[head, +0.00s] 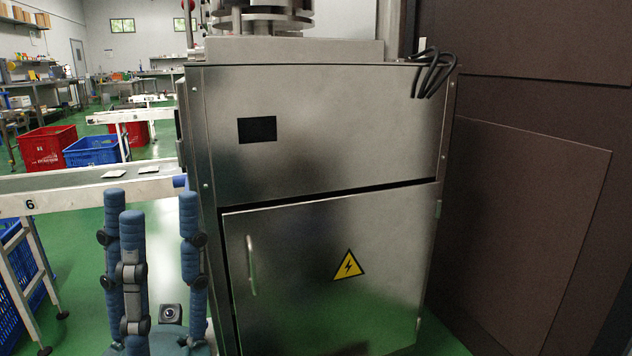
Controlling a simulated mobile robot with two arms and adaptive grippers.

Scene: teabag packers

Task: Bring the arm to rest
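My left gripper (151,200) is at the lower left of the head view. Its blue, black-jointed fingers point upward and stand apart, with nothing between them. It is open and empty, in front of the conveyor and just left of the steel cabinet. Its palm shows low between the fingers. My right gripper is not in view.
A steel machine cabinet (320,135) with a yellow warning sign fills the middle. Brown panels (540,200) stand on the right. A conveyor (75,197) marked 6 holds two small packets (114,173). Red (45,146) and blue (92,151) crates stand behind. Green floor shows between.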

